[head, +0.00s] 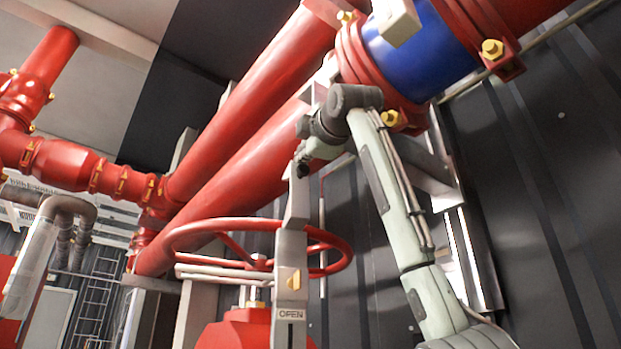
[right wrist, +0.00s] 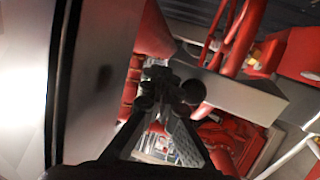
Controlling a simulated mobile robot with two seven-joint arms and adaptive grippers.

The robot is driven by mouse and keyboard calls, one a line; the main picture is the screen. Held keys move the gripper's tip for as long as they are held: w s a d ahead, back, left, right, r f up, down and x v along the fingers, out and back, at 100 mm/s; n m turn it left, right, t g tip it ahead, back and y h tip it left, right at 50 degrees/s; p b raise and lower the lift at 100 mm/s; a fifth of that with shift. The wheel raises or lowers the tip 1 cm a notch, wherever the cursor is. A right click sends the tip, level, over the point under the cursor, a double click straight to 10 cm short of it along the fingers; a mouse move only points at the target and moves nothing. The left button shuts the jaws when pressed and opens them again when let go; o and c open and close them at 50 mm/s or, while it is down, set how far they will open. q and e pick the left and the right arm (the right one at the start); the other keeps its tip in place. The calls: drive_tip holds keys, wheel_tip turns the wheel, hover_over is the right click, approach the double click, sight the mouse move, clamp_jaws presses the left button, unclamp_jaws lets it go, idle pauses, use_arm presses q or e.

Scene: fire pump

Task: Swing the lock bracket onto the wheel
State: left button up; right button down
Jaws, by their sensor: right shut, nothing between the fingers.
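The grey lock bracket (head: 291,250) stands upright in the head view, with a yellow piece and an OPEN label low on it. It crosses in front of the red handwheel (head: 178,235); whether it touches the rim I cannot tell. My right gripper (head: 302,168) is shut and empty at the bracket's top end, and contact is unclear. In the right wrist view, my fingers (right wrist: 160,85) are together beside a dark round knob (right wrist: 193,92) and a grey bar (right wrist: 240,97) that looks like the bracket. My left gripper is not in view.
Thick red pipes (head: 235,110) slant behind and above the wheel. A blue pipe section (head: 420,50) with red flanges is above my right arm. A dark ribbed wall (head: 550,180) stands at the right. A red housing (head: 240,333) is under the wheel.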

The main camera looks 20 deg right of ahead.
drive_tip(key=shift+s, duration=0.15)
drive_tip(key=v, duration=1.1)
drive_tip(key=shift+s, duration=0.4)
drive_tip(key=shift+f, duration=0.1)
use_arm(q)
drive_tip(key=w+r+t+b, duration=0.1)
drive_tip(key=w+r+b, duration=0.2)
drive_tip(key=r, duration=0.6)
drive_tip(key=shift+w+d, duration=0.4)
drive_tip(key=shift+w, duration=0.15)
use_arm(e)
drive_tip(key=s+f+n, duration=0.4)
drive_tip(key=s+n, duration=0.2)
drive_tip(key=n, duration=1.2)
drive_tip(key=shift+s+f, duration=0.25)
drive_tip(key=shift+f, duration=0.05)
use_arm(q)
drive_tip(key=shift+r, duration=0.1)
use_arm(e)
drive_tip(key=shift+w+d, duration=0.1)
